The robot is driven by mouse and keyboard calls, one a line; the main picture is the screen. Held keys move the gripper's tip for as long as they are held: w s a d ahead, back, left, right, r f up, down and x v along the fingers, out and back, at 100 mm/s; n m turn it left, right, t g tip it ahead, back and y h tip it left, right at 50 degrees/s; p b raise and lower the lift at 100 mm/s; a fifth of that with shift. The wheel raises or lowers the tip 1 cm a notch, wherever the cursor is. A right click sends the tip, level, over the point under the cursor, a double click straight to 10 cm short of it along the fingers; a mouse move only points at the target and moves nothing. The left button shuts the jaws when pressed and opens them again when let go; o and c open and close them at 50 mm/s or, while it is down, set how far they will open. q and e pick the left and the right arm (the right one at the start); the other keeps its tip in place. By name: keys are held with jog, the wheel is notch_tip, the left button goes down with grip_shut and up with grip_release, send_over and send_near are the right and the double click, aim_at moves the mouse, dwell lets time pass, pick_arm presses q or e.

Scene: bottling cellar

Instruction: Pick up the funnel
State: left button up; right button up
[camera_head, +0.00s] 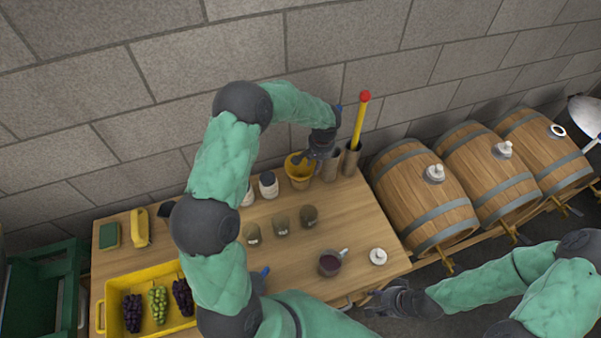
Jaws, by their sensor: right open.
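The yellow funnel (299,180) stands near the back edge of the wooden table, against the wall side. My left gripper (304,159) reaches down from the right to the funnel's rim, with its fingers at the opening. Whether it touches or grips the rim is too small to tell. My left arm arches over the table and hides part of it. My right gripper (378,300) is open and empty beside the table's front right corner.
Two metal cylinders (331,166) stand right of the funnel; one holds a yellow rod with a red tip (361,115). A yellow grape crate (113,286) is front left; barrels (415,190) stand right.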

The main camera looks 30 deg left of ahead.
pick_arm(q)
jog(key=f, duration=0.4)
jog(key=shift+w+a+f, duration=0.1)
jog(key=shift+a, duration=0.15)
grip_shut()
